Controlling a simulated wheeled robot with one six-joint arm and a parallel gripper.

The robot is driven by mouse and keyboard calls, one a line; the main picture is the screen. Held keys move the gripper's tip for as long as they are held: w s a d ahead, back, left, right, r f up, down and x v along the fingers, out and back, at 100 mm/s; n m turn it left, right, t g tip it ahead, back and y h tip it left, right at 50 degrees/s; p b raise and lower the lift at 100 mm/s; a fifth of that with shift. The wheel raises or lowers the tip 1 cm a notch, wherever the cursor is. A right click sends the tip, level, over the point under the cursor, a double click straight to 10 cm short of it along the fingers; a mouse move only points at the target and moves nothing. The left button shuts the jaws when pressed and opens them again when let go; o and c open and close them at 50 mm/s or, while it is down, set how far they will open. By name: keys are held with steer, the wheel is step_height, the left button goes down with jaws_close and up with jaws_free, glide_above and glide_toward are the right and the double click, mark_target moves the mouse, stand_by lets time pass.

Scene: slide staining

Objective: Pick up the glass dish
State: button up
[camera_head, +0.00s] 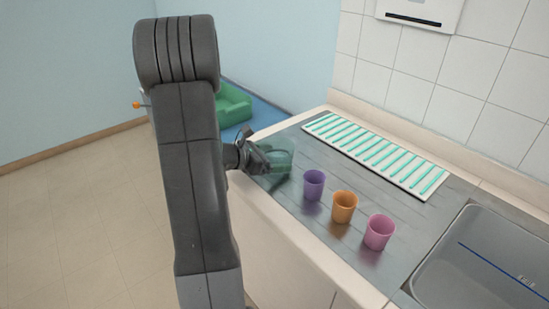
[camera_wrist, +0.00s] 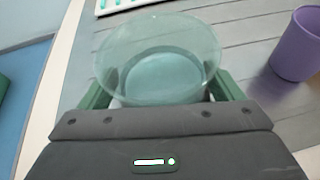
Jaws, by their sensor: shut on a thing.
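The glass dish (camera_head: 281,160) is a clear, pale green round bowl over the left end of the grey counter. It fills the upper middle of the wrist view (camera_wrist: 158,62), upright with its wide rim facing up. My gripper (camera_head: 264,158) reaches it from the left. In the wrist view its green fingers (camera_wrist: 160,92) stand on both sides of the dish and are shut on it. The dish hides the inner finger faces. I cannot tell whether its base touches the counter.
A purple cup (camera_head: 314,185), an orange cup (camera_head: 343,207) and a pink cup (camera_head: 379,232) stand in a row right of the dish. A white rack with green strips (camera_head: 439,195) lies along the wall. A sink (camera_head: 480,262) is at right. The counter's front edge is close.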

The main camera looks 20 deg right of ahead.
steer(key=shift+r, duration=0.2)
step_height(320, 180, up, 10)
steer(key=shift+f+p, duration=0.25)
steer(key=shift+p, duration=0.05)
stand_by(0.5)
